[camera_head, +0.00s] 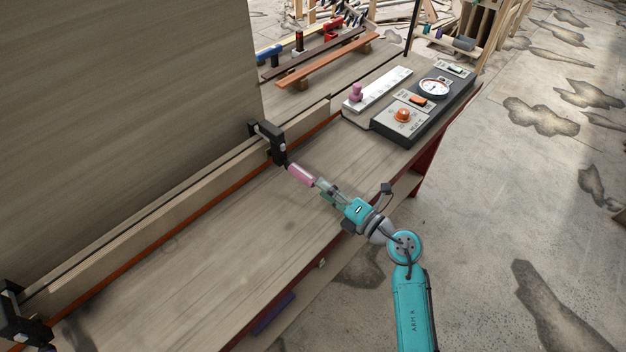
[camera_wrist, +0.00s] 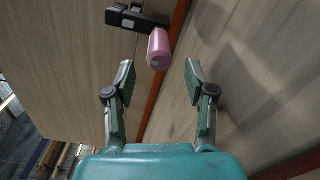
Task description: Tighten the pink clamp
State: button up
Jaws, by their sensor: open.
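The pink clamp has a black frame (camera_head: 269,141) on the long wooden stringer and a pink cylindrical handle (camera_head: 301,175) that points toward my gripper. My gripper (camera_head: 322,187) is at the end of the handle in the head view. In the wrist view the pink handle (camera_wrist: 158,50) lies beyond the two fingertips, roughly between them and nearer the left one. The black frame (camera_wrist: 137,19) shows above it. My gripper (camera_wrist: 160,82) is open with nothing between its fingers. Whether a fingertip touches the handle is unclear.
Another black clamp (camera_head: 20,318) holds the stringer (camera_head: 160,225) at the lower left. A tall wooden panel (camera_head: 120,90) stands behind. A control box (camera_head: 425,108) with a gauge and a white strip (camera_head: 380,88) sit at the bench's far end. The bench top (camera_head: 190,285) is mostly bare.

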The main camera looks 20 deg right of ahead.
jog(key=shift+v, duration=2.45)
jog(key=shift+s, duration=0.1)
jog(key=shift+v, duration=0.9)
jog(key=s+a+r+m+t+h, duration=0.1)
jog(key=s+a+m+t, duration=0.1)
jog(key=s+a+m, duration=0.35)
jog(key=s+a+r+m+t+h, duration=0.1)
jog(key=s+a+r+m+t, duration=0.1)
jog(key=s+m, duration=0.6)
jog(key=s+d+f+m+g+h, duration=0.1)
jog(key=s+m+g+h, duration=0.1)
jog(key=s+m, duration=0.4)
jog(key=s+d+f+m+g+h, duration=0.1)
jog(key=s+m, duration=0.6)
jog(key=s, duration=0.9)
jog(key=f+g+h, duration=0.1)
jog(key=g+h, duration=0.1)
jog(key=shift+d+f+h, duration=0.25)
jog(key=shift+h, duration=0.15)
